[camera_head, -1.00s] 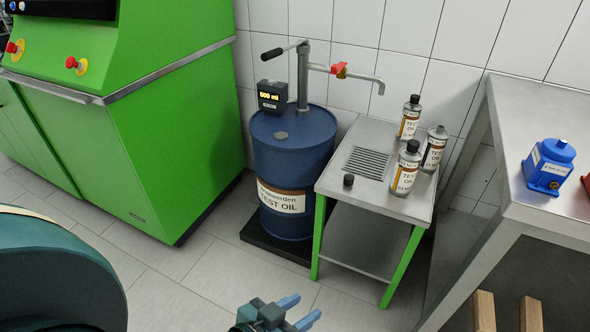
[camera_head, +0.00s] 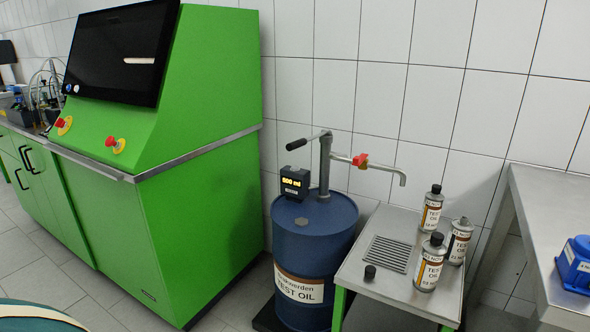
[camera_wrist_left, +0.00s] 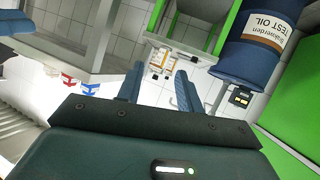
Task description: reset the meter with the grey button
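The meter (camera_head: 294,183) is a small black box with a lit yellow display on top of the blue oil drum (camera_head: 313,247), beside the hand pump. A small grey strip on its front below the display is likely the grey button (camera_head: 291,191); it is tiny here. In the left wrist view the meter (camera_wrist_left: 240,97) appears small, right of the fingers and well beyond them. My left gripper (camera_wrist_left: 159,85) has its two blue fingers apart with nothing between them. It is not in the head view. My right gripper is in neither current view.
A pump with a lever and spout (camera_head: 380,168) rises from the drum. Right of it, a small table (camera_head: 358,265) holds several oil bottles and a black cap. A green cabinet (camera_head: 200,220) stands left; a metal bench (camera_head: 540,230) with a blue part stands right.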

